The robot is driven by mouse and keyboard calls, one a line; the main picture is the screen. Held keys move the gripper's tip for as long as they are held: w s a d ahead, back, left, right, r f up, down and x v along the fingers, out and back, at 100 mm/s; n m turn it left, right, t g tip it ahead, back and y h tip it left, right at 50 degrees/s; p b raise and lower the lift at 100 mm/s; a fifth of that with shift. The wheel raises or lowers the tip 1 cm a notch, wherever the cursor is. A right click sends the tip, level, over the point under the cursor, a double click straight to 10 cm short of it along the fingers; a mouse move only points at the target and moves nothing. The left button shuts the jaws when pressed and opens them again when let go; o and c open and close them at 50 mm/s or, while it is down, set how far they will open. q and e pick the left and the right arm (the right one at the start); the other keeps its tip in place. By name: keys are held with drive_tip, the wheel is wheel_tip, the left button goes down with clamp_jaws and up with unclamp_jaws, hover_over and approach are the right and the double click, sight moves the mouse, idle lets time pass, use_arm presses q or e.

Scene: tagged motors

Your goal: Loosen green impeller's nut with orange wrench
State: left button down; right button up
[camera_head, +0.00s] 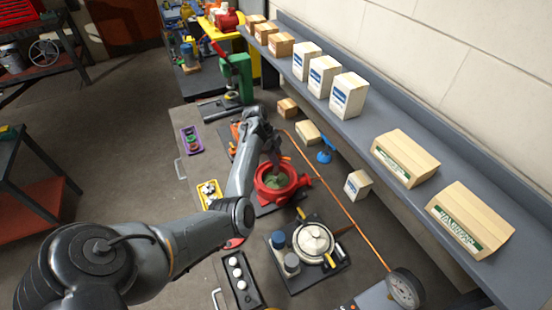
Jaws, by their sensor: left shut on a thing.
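The green impeller (276,182) sits inside a round red housing (297,190) on the bench, in the middle of the head view. My left arm reaches in from the lower left. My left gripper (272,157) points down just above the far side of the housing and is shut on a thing. A small orange part beside its fingers looks like the orange wrench (287,158), mostly hidden by the gripper. The nut is too small and too covered to make out, and I cannot tell whether the wrench touches it. My right gripper is not in view.
A dark plate with a silver-lidded unit (314,241) stands in front of the housing. A copper-coloured pipe (335,188) runs to a round gauge (405,288). Purple (192,139) and yellow (211,198) trays lie left. A shelf with boxes (348,96) overhangs the right side.

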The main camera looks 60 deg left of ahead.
sight(276, 169)
use_arm(q)
drive_tip(key=m, duration=0.1)
drive_tip(key=m+g, duration=0.1)
drive_tip(key=m, duration=0.3)
drive_tip(key=shift+a+f+g+h, duration=0.1)
drive_tip(key=shift+f+g+h, duration=0.15)
drive_tip(key=shift+g+h, duration=0.15)
drive_tip(key=m, duration=0.1)
drive_tip(key=m+g+b, duration=0.1)
drive_tip(key=m, duration=0.1)
drive_tip(key=shift+f+m, duration=0.2)
drive_tip(key=shift+m, duration=0.1)
drive_tip(key=shift+f, duration=0.15)
drive_tip(key=shift+f, duration=0.1)
drive_tip(key=shift+f+b, duration=0.8)
drive_tip(key=shift+f, duration=0.2)
